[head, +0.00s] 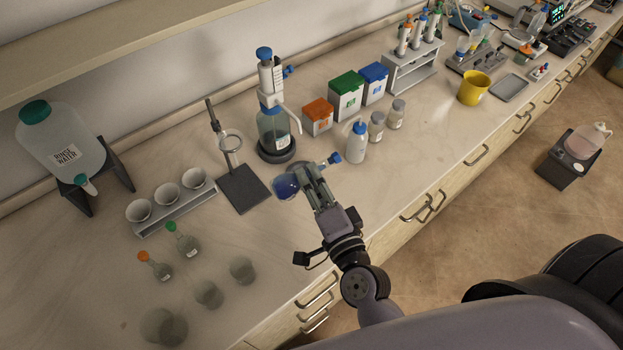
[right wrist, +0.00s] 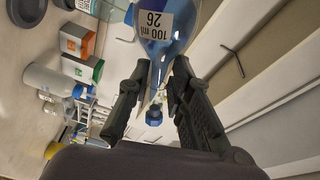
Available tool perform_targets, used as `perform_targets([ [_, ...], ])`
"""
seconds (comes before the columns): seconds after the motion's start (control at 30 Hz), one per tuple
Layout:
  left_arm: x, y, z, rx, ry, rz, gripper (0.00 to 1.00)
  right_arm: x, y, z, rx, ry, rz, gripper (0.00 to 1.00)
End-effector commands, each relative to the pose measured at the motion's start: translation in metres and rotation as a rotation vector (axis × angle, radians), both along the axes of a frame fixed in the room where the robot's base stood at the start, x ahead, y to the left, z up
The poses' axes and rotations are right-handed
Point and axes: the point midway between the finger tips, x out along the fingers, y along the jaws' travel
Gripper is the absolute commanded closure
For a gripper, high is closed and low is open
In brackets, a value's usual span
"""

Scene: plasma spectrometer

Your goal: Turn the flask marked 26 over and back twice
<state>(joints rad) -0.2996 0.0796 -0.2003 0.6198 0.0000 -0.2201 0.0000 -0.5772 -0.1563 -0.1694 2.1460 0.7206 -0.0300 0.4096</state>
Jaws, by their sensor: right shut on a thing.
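The flask marked 26 (head: 286,186) is held by my right gripper (head: 318,181) above the bench, near its front edge. It is tipped well over, roughly on its side: the round bulb with blue liquid points left and the blue stopper (head: 335,158) points right. In the right wrist view the flask (right wrist: 165,35) shows its white label reading "100 ml 26". The two fingers of my right gripper (right wrist: 157,82) close around its neck, and the blue stopper shows beyond them. My left gripper is not in view.
Behind the flask are a stand with a ring (head: 243,188) and a bottle with a dispenser (head: 272,133). A white squeeze bottle (head: 357,143) is close on the right.

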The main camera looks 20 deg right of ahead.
Motion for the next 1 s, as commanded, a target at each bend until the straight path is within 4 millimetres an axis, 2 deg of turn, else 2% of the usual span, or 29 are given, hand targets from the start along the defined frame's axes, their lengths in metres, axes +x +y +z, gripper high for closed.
perform_targets([
  [0.23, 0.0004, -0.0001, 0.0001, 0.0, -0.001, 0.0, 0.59, 0.0003, 0.0002, 0.0009, 0.019, 0.001, -0.004, 1.0],
  [0.5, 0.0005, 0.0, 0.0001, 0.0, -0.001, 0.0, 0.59, 0.0004, 0.0004, 0.0011, 0.417, 0.031, -0.005, 1.0],
  [0.83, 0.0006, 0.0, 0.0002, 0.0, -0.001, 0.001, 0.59, 0.0003, 0.0005, 0.0009, 0.472, 0.035, -0.005, 1.0],
  [1.0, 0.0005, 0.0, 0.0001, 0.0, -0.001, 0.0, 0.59, 0.0002, 0.0004, 0.0008, 0.737, 0.057, -0.005, 1.0],
])
